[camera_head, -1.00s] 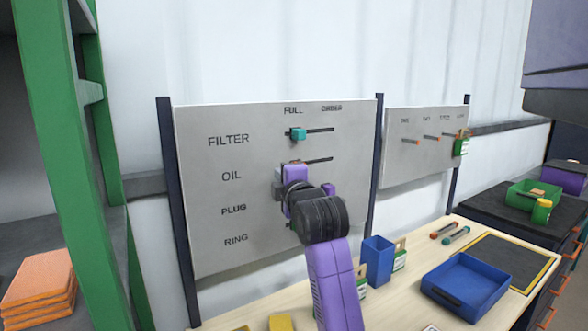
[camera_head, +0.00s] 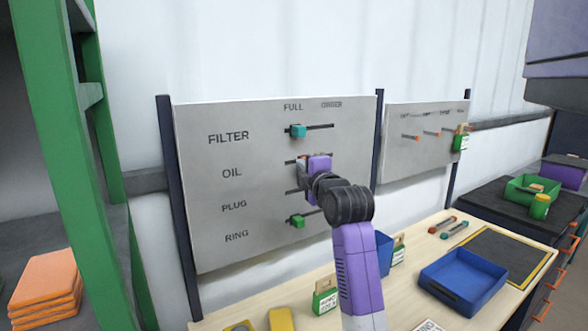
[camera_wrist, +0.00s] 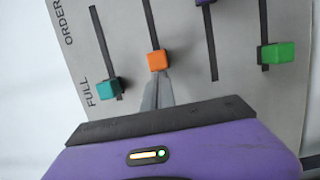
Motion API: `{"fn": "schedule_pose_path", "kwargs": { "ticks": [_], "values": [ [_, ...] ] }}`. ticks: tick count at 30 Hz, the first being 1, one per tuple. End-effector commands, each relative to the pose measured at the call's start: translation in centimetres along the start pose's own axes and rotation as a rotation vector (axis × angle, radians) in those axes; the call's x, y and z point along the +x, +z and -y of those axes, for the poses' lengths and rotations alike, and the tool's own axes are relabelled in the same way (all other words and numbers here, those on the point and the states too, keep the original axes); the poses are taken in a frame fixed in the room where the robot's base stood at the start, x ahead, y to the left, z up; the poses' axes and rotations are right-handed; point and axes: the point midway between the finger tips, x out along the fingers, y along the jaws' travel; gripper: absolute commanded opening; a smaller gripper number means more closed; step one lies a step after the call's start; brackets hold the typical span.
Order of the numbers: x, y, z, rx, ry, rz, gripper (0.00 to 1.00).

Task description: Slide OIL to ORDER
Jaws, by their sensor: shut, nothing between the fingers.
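The OIL slider is an orange knob (camera_wrist: 156,60) in the second slot of the panel (camera_wrist: 185,60). In the wrist view it sits partway up from the FULL end, towards the ORDER side. My gripper (camera_wrist: 160,82) is shut and empty, with its fingertips at the FULL side of the orange knob. They look touching or nearly so. The printed FULL and ORDER words (camera_head: 331,105) show above the slots.
The teal FILTER knob (camera_wrist: 107,89) is at the FULL end. The green RING knob (camera_wrist: 277,53) and the purple PLUG knob (camera_wrist: 204,2) are in neighbouring slots. Below the panel, a bench (camera_head: 400,290) holds a blue tray (camera_head: 463,281).

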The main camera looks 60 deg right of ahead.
Motion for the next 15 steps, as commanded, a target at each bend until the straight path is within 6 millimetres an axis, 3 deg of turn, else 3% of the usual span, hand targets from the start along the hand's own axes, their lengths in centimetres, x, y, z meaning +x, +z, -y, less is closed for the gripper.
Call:
{"fn": "schedule_pose_path", "kwargs": {
  "ticks": [1, 6, 10, 15],
  "values": [
    [0.3, 1.9, 0.0, 0.001, -0.001, 0.010, 0.00],
    [1.4, 6.1, 0.2, 0.002, 0.000, 0.008, 0.00],
    [1.9, 8.1, 0.2, 0.002, 0.000, 0.005, 0.00],
    [2.0, 8.7, 0.0, 0.000, 0.001, 0.004, 0.00]
  ]
}}
